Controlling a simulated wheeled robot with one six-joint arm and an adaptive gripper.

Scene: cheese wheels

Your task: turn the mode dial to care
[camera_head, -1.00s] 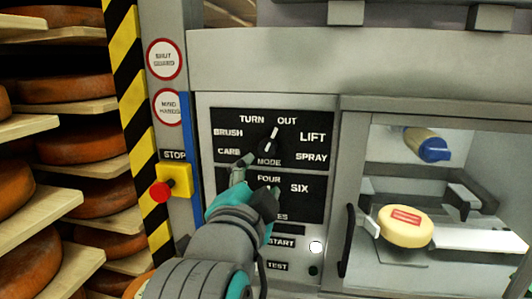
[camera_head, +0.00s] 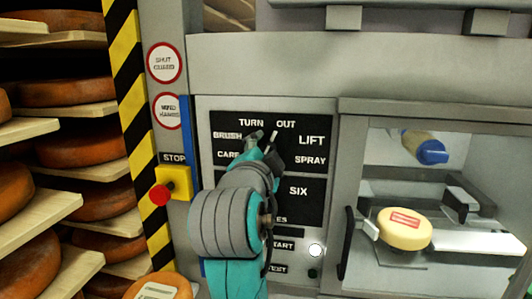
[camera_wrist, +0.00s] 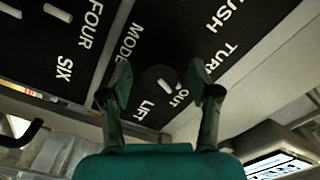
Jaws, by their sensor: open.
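The mode dial (camera_wrist: 157,76) is a dark round knob with a white pointer line, on a black panel (camera_head: 221,122). Its pointer is toward OUT, and it shows partly in the head view (camera_head: 273,136). The CARE label (camera_head: 227,154) is at the panel's lower left, partly covered by my arm. My gripper (camera_wrist: 162,79) is open in front of the dial, one finger on each side of it in the wrist view. I cannot tell whether the fingers touch it. In the head view my gripper (camera_head: 265,147) covers the MODE label and part of the dial.
Below is a second panel with FOUR and SIX, partly hidden by my arm. A red stop button (camera_head: 160,194) on a yellow box is left. A door handle (camera_head: 347,241) sticks out right. Cheese shelves (camera_head: 101,166) stand far left.

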